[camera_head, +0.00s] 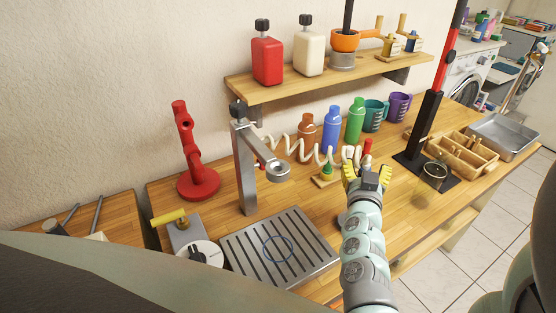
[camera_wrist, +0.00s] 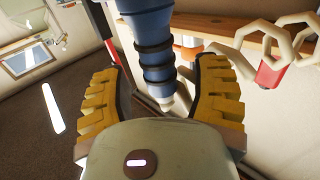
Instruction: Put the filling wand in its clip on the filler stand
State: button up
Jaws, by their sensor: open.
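The filler stand (camera_head: 245,165) is a grey metal post with an arm reaching right to a round end. I cannot make out the clip. A cream coiled hose (camera_head: 300,150) runs from the stand toward my gripper (camera_head: 367,170). A small upright red part (camera_head: 367,147), perhaps the wand's top, shows just beyond the fingers. In the wrist view a blue ribbed body (camera_wrist: 154,50) with dark rings and a pale tip, likely the filling wand, shows between my spread yellow fingers (camera_wrist: 160,100). The fingers look apart from it. The hose coils show at the right there.
A slotted drip tray (camera_head: 278,250) lies before the stand. A red stand (camera_head: 186,150) is to its left. Orange, blue and green bottles (camera_head: 331,130) and two mugs stand behind my gripper. A black-and-red press (camera_head: 430,110), a jar and a wooden caddy (camera_head: 462,155) are to the right.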

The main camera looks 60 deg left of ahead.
jog(key=shift+o, duration=0.3)
jog(key=shift+s, duration=0.1)
grip_shut()
